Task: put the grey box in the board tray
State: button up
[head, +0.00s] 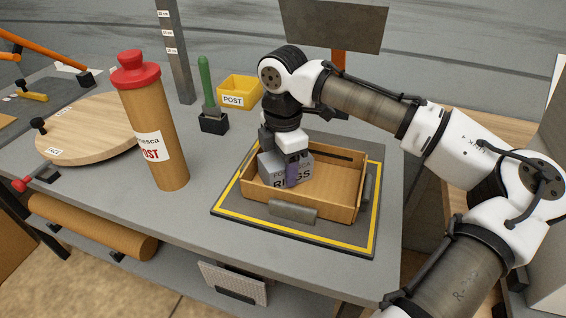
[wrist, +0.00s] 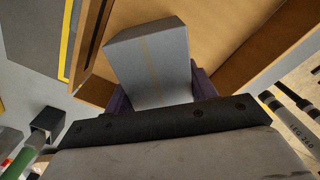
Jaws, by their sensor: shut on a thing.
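The grey box (head: 296,172), marked "RINGS", is in the board tray (head: 346,204), toward its left side in the head view. The tray is a shallow brown open box on a dark mat with a yellow border. My gripper (head: 284,163) reaches down into the tray and is shut on the grey box. In the wrist view the grey box (wrist: 150,62) sits between the purple fingers, with the tray's brown floor (wrist: 225,30) behind it. I cannot tell whether the box touches the tray floor.
The tray lies on the yellow-edged mat (head: 240,214). A brown tube with a red cap (head: 155,120) stands at left. A yellow POST bin (head: 240,92), a green-handled tool in a black holder (head: 212,122) and a round wooden board (head: 95,130) are behind and left.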

jog(key=shift+f, duration=0.1)
jog(key=o, duration=1.1)
jog(key=shift+o, duration=0.2)
notch_tip(320, 180, up, 12)
